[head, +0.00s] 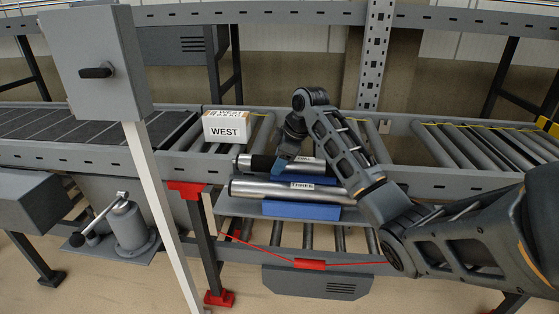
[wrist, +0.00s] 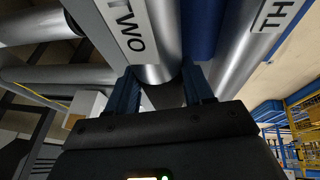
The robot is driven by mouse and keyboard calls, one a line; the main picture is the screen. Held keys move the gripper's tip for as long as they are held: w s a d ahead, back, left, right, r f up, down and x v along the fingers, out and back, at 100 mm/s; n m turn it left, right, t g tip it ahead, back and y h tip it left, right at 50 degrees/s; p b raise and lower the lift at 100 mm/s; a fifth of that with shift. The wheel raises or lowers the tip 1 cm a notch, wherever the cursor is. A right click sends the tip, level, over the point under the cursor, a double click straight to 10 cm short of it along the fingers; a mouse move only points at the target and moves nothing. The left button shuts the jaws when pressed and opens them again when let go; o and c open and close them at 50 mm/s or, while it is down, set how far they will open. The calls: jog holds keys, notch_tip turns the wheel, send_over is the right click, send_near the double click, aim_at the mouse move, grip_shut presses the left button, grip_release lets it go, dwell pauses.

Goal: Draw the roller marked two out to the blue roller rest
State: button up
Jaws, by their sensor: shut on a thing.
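The roller marked TWO (wrist: 155,60) is a silver cylinder with a white label. My gripper (wrist: 163,90) is shut on it, with a blue finger on either side in the wrist view. In the head view the same roller (head: 312,171) lies crosswise just behind the roller marked THREE (head: 255,188). My gripper (head: 283,166) comes down on it from above, left of its label. The blue roller rest (head: 290,211) is under roller THREE at the conveyor's front. Blue also shows between the two rollers in the wrist view (wrist: 202,28). I cannot tell whether roller TWO touches the rest.
A white box marked WEST (head: 228,128) sits on the conveyor behind, left of my gripper. A grey control box (head: 95,65) on a white post stands at the left front. A red cord (head: 255,245) hangs below the grey shelf. My forearm covers the right side.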

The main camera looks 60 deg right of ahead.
jog(key=shift+f+b, duration=0.3)
jog(key=shift+f, duration=0.35)
jog(key=o, duration=1)
jog(key=shift+o, duration=1.2)
jog(key=shift+f, duration=0.1)
jog(key=shift+a, duration=0.1)
jog(key=v, duration=0.8)
jog(key=shift+b, duration=0.35)
